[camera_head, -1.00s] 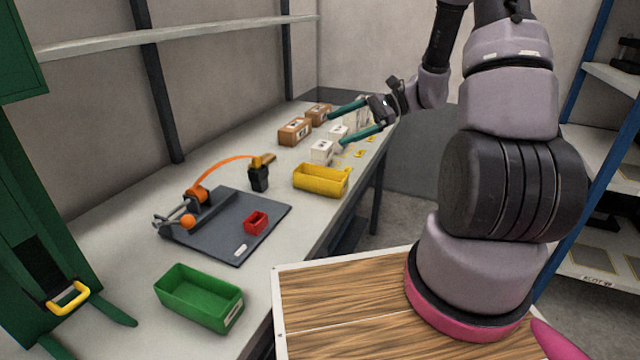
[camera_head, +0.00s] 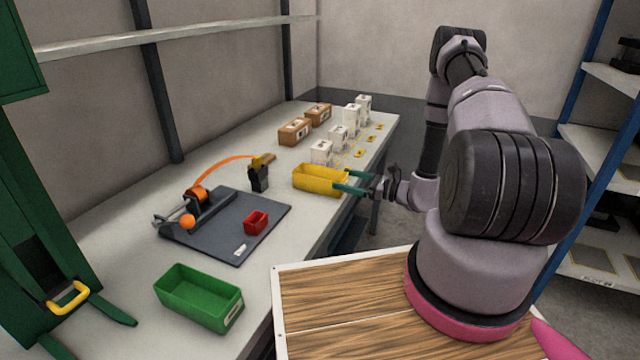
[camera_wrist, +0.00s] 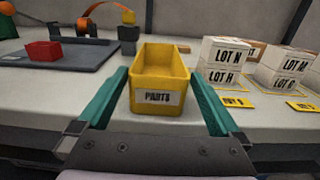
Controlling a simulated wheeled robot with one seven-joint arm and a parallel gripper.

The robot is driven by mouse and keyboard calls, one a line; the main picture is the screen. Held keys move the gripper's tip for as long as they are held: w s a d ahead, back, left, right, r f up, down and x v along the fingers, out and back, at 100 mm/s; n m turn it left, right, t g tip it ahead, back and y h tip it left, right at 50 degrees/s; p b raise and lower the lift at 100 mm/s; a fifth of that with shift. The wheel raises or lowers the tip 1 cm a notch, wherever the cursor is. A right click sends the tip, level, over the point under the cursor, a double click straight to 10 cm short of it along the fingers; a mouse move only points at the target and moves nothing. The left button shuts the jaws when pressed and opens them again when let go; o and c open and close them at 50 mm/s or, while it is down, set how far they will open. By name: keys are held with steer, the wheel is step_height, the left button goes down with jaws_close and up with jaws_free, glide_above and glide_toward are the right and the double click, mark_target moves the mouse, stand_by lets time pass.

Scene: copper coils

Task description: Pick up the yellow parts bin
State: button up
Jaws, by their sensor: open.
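The yellow parts bin (camera_head: 318,181) stands upright on the workbench near its right edge. In the wrist view the bin (camera_wrist: 160,72) is straight ahead, with its front label reading "PARTS" facing me. My gripper (camera_head: 345,182) is at the bin's right end in the head view. In the wrist view my gripper (camera_wrist: 162,90) is open, with one green finger on each side of the bin's front end. A gap shows between each finger and the bin wall.
A black and yellow tool (camera_head: 259,176), a grey plate (camera_head: 226,226) with a red bin (camera_head: 256,222), and a green bin (camera_head: 199,297) share the workbench (camera_head: 130,250).

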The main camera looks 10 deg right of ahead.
mark_target(322, 174)
steer(key=x, duration=0.8)
steer(key=shift+a+f, duration=0.1)
steer(key=shift+f, duration=0.05)
steer(key=c, duration=1.1)
steer(key=shift+o, duration=0.2)
steer(key=shift+w, duration=0.1)
